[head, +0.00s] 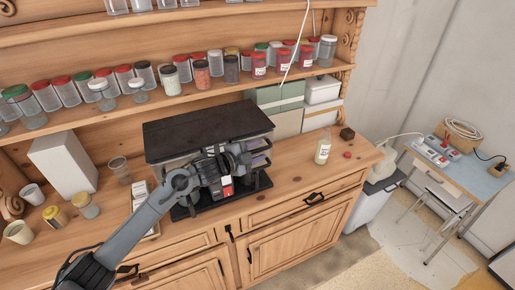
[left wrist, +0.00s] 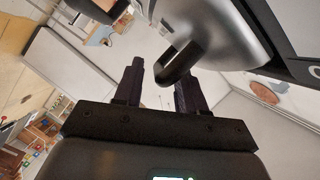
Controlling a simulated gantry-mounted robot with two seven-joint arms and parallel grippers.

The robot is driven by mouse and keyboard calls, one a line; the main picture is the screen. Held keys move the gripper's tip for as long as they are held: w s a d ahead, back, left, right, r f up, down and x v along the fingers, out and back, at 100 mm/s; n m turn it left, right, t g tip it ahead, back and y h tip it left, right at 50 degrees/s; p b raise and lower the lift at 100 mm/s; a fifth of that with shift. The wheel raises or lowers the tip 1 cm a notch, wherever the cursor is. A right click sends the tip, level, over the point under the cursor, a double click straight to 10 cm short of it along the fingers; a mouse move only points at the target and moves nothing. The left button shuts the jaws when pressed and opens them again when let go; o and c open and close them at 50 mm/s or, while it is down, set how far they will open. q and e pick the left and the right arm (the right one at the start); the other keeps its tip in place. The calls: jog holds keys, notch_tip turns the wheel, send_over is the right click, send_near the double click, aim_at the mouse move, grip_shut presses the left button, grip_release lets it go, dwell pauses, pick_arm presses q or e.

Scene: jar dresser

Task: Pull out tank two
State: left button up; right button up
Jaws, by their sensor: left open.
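A rack (head: 205,125) with a flat black top stands on the wooden dresser's counter. Light tank bodies show under its top, with several dark handles at its right side. My left gripper (head: 238,160) is at the rack's front and hides part of the tanks. I cannot tell which tank is tank two. In the left wrist view my left gripper (left wrist: 160,82) is open. A dark loop handle (left wrist: 178,62) on a grey rounded body (left wrist: 218,35) reaches toward the fingertips, near the right finger. I cannot tell whether it touches. My right gripper is not in view.
Shelves of jars (head: 202,74) run above. The counter's right front is clear.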

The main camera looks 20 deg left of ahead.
pick_arm(q)
jog(key=shift+w+d, duration=0.15)
jog(key=shift+w, duration=0.05)
grip_shut()
dwell(0.3)
